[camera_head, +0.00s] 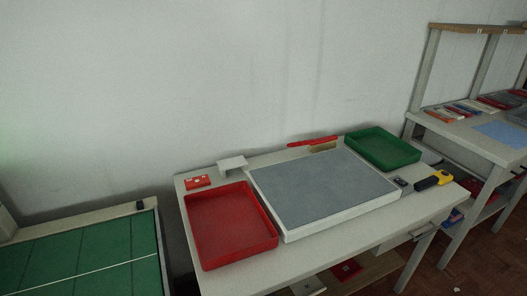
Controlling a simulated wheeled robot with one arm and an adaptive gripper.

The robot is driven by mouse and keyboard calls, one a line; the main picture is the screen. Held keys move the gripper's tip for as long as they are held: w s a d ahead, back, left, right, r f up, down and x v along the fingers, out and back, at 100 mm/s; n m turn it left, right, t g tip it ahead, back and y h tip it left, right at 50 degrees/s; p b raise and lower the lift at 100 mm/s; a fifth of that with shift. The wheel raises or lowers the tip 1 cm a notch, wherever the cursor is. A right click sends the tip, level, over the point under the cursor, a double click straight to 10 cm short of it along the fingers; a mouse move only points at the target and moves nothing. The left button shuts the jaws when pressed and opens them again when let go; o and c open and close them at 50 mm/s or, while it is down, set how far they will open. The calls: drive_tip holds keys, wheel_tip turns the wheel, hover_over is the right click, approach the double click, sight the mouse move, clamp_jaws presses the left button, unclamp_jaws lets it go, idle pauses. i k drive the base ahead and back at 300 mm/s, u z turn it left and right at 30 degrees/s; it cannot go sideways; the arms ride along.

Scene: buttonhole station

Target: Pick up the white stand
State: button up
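The likely white stand (232,163) is a small pale piece with a flat top and bent sides. It stands near the back edge of the table (330,250), left of centre. It is behind the red tray (230,225) and close to the back left corner of the grey board (320,188). A small red block (198,182) lies to its left. Nothing covers the stand from this view. My gripper is not in view.
A green tray (382,148) sits at the back right. A red tool (312,142) lies at the back edge. A yellow and black tool (434,180) is at the right. A green-topped table (80,260) is at left, a shelved bench (470,130) at right.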

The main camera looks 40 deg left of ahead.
sight(233, 163)
drive_tip(key=i, duration=2.15)
drive_tip(key=u, duration=3.9)
drive_tip(key=i, duration=0.5)
drive_tip(key=z, duration=0.1)
